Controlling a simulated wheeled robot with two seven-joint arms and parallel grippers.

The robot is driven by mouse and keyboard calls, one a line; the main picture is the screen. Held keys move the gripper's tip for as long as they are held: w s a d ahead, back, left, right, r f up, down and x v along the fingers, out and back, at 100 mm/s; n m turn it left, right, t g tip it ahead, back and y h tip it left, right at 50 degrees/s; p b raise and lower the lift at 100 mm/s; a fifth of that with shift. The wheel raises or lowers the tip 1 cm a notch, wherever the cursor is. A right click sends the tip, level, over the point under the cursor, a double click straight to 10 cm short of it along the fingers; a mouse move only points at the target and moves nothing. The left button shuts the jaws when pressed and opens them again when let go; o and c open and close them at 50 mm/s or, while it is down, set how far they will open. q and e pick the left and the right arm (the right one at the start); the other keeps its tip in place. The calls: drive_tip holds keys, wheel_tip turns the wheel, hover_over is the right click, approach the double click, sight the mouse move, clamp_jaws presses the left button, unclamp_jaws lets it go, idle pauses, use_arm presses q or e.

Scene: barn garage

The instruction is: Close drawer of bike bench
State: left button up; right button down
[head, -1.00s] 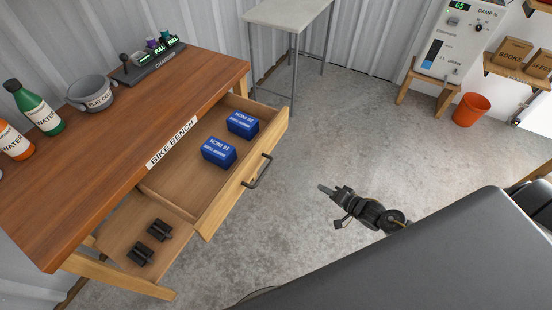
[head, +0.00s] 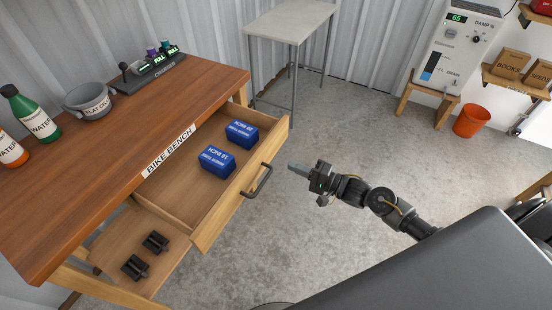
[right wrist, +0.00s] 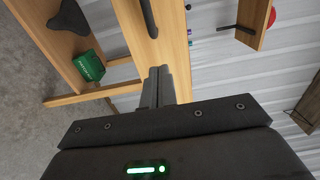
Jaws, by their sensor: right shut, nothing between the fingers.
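The bike bench (head: 130,140) has a wooden top with a label along its front edge. Its drawer (head: 228,205) is pulled out and holds two blue boxes (head: 217,161) (head: 242,133). A dark handle (head: 258,181) is on the drawer front. My right gripper (head: 293,167) is shut and empty, a short gap to the right of the handle, pointing toward the drawer. In the right wrist view its closed fingers (right wrist: 159,86) point at wooden bench parts, with the drawer front (right wrist: 150,35) seeming to lie ahead. My left gripper is not in view.
Two black objects (head: 145,255) lie on the lower shelf (head: 115,235). A small metal-legged table (head: 288,22) stands behind. Concrete floor is clear right of the drawer; an orange bucket (head: 471,121) stands farther back.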

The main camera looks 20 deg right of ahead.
sight(267, 156)
drive_tip(key=x, duration=0.6)
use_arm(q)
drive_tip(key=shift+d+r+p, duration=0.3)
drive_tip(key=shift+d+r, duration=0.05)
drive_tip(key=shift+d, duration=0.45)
use_arm(e)
drive_tip(key=shift+w+a, duration=0.4)
drive_tip(key=shift+w, duration=0.1)
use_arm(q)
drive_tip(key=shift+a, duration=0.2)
